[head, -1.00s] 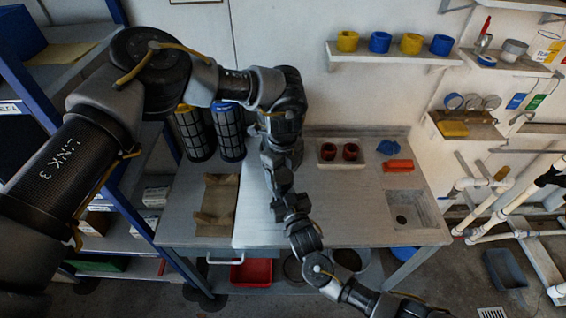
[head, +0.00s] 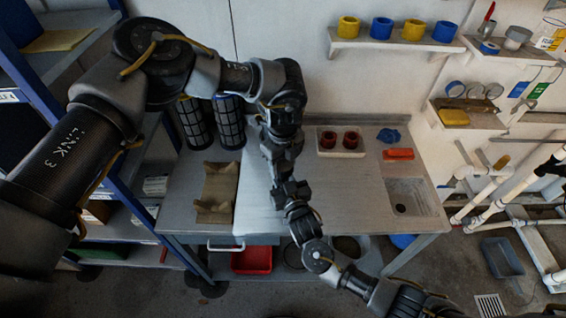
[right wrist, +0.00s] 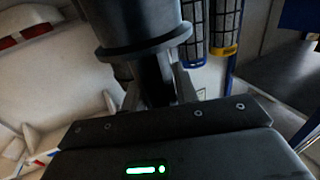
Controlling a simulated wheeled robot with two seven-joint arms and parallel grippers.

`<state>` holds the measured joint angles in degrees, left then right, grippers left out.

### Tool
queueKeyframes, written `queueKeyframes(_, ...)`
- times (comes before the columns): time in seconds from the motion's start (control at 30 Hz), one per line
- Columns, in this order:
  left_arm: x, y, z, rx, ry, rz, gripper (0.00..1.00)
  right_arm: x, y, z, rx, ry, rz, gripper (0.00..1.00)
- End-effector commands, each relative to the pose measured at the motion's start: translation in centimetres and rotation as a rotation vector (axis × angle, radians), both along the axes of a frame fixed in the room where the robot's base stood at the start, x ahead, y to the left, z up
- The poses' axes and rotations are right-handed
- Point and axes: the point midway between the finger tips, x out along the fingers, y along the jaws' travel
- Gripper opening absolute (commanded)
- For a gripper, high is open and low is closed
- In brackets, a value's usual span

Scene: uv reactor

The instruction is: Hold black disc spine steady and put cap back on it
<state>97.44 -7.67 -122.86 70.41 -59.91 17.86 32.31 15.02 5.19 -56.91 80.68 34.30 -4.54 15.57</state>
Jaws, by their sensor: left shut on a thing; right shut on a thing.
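My left gripper (head: 290,188) points down over the pale middle of the workbench. My right gripper (head: 299,214) meets it from the lower right; the two are close together. In the right wrist view the right gripper's fingers (right wrist: 157,85) are shut on a dark narrow piece (right wrist: 152,72). A wide black cylinder with a round flange (right wrist: 145,48) adjoins that piece. I cannot tell whether this is the spine or its cap. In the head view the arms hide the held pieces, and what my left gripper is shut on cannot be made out.
The workbench (head: 355,200) carries two grid-walled cylinders (head: 229,122), a brown cradle (head: 217,190), a white tray with red cups (head: 328,150), a red block (head: 398,154) and a sink (head: 408,196). Blue-framed shelving stands left; white pipes stand right.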

Motion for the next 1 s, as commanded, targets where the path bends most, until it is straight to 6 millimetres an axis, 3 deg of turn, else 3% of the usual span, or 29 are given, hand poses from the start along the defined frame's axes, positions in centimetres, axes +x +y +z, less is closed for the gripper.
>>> queueKeyframes(0.17,0.01,0.08,-0.02,0.002,0.001,-0.356,0.26,0.03,-0.04,-0.02,0.000,0.000,-0.001,0.00)
queueKeyframes(0.7,0.10,0.13,-0.10,0.004,0.002,-1.722,0.26,0.03,-0.08,-0.02,0.000,0.000,-0.002,0.00)
queueKeyframes(0.9,0.11,0.07,-0.12,0.003,0.000,-1.782,0.26,0.02,-0.08,-0.03,0.000,0.000,-0.002,0.00)
queueKeyframes(0.93,0.11,0.07,-0.12,0.003,0.000,-1.782,0.57,0.01,-0.07,-0.02,0.000,0.000,-0.001,0.00)
queueKeyframes(1.0,0.10,0.06,-0.11,0.002,0.000,-1.781,0.66,0.01,-0.07,-0.02,0.000,0.000,-0.001,0.00)
